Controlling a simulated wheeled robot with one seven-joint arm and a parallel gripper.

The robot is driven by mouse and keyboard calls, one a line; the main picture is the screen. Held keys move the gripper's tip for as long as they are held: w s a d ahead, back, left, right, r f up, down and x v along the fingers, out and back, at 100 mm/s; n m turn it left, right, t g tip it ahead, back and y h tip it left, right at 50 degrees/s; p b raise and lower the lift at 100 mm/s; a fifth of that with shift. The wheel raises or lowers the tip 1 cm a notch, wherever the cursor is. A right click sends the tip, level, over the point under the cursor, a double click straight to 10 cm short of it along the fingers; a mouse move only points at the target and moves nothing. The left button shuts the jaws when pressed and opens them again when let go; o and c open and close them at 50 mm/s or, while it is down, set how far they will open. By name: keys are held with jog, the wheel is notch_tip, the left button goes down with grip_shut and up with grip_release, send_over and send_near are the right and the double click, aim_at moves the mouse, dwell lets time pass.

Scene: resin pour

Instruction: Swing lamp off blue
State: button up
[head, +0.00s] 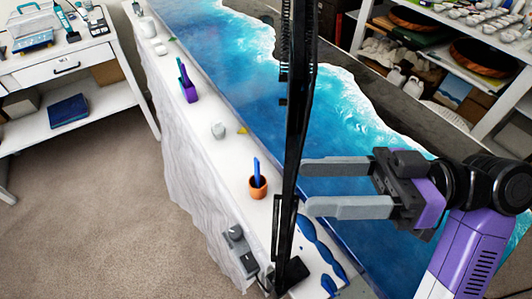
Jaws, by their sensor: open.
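A tall black post (296,120), which looks like the lamp's stand, rises from a dark base (288,275) at the table's near end and leaves the top of the view. I cannot see a lamp head. The post passes in front of the blue resin pour (245,60). My gripper (307,187) is open and empty, coming in from the right. Its two grey fingers lie one above the other in the picture, tips close to the post's right side. I cannot tell whether they touch it.
The white table edge (205,130) holds a terracotta cup (258,187), a purple holder (188,84) and small cups. A grey device (238,248) sits near the base. A white desk (75,65) stands left, shelves (455,60) at the back right. Carpet is clear at lower left.

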aim_at(285, 199)
jog(key=a, duration=0.7)
jog(key=shift+s+a+g+p, duration=0.2)
jog(key=shift+a+g+p, duration=0.1)
jog(key=shift+a, duration=0.05)
grip_shut()
dwell(1.2)
